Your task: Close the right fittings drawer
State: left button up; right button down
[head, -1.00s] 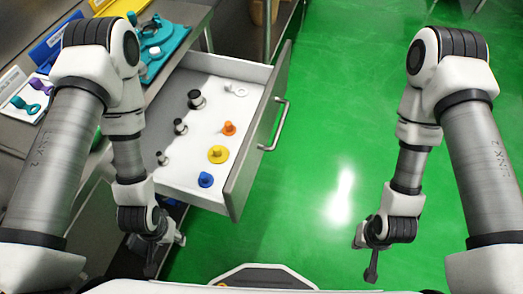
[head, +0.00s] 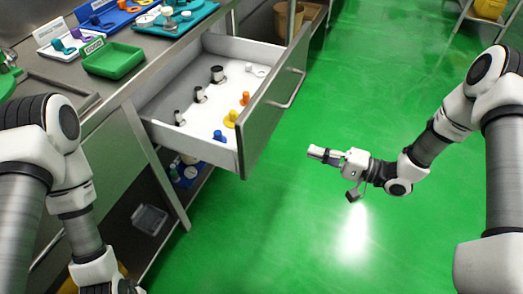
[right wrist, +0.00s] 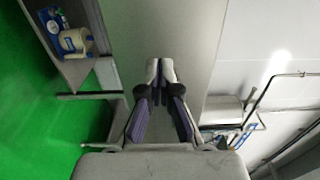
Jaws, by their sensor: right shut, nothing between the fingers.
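The right fittings drawer (head: 272,114) is pulled out from under the steel counter, its grey front facing right with a bar handle (head: 291,90). Inside its white tray stand black-topped, orange, yellow, blue and white fittings. My right gripper (head: 314,152) is shut and empty, in the air to the right of the drawer front and apart from it in the head view. In the right wrist view its shut fingers (right wrist: 161,70) point at a plain grey surface. My left arm comes in at the lower left; its gripper is outside the picture.
The counter (head: 160,62) holds a green tray (head: 113,61), a teal tray (head: 190,16) and a blue tray (head: 104,14). A shelf with a clear box (head: 149,218) lies below. Open green floor (head: 350,80) lies right of the drawer.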

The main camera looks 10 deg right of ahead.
aim_at(258, 135)
jog(key=x, duration=0.4)
jog(key=b+x, duration=0.1)
jog(key=x, duration=0.7)
jog(key=shift+s+a+r+b, duration=0.15)
jog(key=shift+a+r+b, duration=0.1)
jog(key=shift+a+b, duration=0.15)
pick_arm(q)
jog(key=shift+s+f, duration=0.15)
jog(key=shift+f, duration=0.65)
pick_arm(e)
jog(key=shift+w+a, duration=0.35)
pick_arm(q)
jog(key=shift+a, duration=0.1)
pick_arm(e)
jog(key=shift+w, duration=0.1)
